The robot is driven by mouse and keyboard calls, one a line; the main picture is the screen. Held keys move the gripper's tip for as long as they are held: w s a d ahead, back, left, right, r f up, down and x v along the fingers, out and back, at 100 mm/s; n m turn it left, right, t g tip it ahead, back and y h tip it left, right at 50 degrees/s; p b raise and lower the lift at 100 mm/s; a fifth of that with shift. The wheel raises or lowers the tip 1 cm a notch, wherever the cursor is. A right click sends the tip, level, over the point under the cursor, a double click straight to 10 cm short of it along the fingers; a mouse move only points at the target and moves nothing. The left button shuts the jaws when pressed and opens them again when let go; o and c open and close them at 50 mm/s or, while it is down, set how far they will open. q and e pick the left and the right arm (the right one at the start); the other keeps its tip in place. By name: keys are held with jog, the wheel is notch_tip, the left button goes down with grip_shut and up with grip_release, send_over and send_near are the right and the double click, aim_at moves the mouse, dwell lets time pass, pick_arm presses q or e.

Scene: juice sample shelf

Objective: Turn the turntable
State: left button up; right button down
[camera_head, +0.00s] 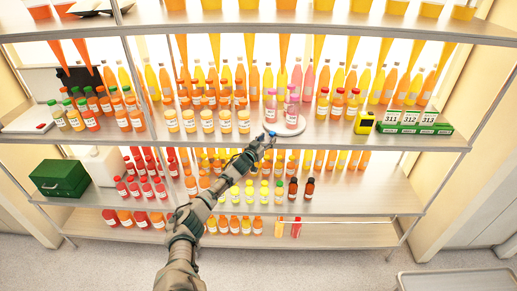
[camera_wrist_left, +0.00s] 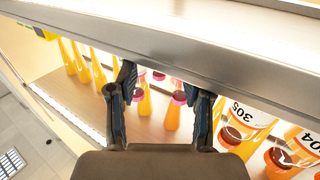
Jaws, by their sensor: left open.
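The turntable (camera_head: 283,129) is a pale round disc on the middle shelf, right of centre in the head view. My left gripper (camera_head: 268,139) is at the disc's front left edge; contact cannot be told. In the left wrist view my left gripper (camera_wrist_left: 161,82) has its two dark fingers spread apart. The disc cannot be made out there. My right gripper is not in view.
Orange bottles (camera_head: 207,121) stand in a row left of the turntable. Orange bottles with red caps (camera_head: 337,105), a yellow device (camera_head: 364,122) and a green number stand (camera_head: 412,128) are to the right. A shelf edge (camera_wrist_left: 200,55) crosses above my gripper in the wrist view.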

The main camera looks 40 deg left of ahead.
pick_arm(q)
jog(key=v, duration=0.7)
jog(key=shift+s, duration=0.4)
jog(key=shift+d, duration=0.1)
